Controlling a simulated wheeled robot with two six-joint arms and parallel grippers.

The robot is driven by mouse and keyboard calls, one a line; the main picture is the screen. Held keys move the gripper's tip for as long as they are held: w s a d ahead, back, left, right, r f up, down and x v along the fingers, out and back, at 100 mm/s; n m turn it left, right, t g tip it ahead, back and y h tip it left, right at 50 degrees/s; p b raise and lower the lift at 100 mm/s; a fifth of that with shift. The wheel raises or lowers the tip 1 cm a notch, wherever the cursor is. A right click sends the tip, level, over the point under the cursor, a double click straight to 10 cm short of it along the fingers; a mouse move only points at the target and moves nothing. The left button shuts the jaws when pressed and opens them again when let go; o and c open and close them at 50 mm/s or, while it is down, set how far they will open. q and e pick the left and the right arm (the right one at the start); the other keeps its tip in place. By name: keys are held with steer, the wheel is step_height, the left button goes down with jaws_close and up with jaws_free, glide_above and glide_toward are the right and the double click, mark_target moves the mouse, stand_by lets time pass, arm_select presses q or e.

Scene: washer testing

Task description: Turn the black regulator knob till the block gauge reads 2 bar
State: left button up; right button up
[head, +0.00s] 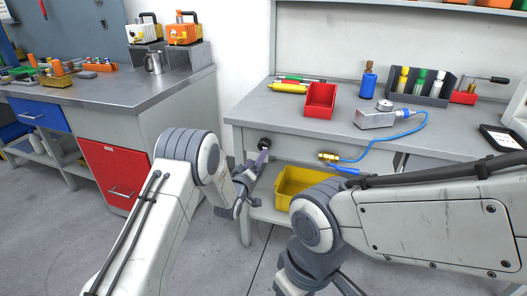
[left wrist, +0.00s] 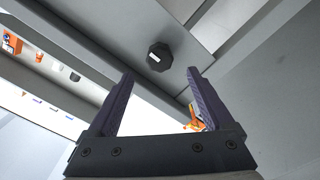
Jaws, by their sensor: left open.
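The black regulator knob (head: 264,144) is on the front face of the right-hand bench, below its top. My left gripper (head: 260,161) is open just in front of and below it. In the left wrist view the knob (left wrist: 162,52) shows a white mark and lies just past the gap between the two spread fingertips (left wrist: 160,72); nothing is between the fingers. The block gauge (head: 384,105) is a small round dial on a grey metal block (head: 374,119) on the bench top. Its reading is too small to tell. My right gripper is out of the picture.
A blue hose (head: 405,134) runs from the block to a brass fitting (head: 328,157) at the bench edge. A red bin (head: 320,100) stands on the bench top, a yellow bin (head: 290,185) below it. My right arm crosses in front at the right.

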mark_target(263, 148)
arm_select(q)
steer(key=b+x, duration=0.1)
steer(key=x, duration=0.8)
steer(key=shift+w, duration=0.1)
jaws_close()
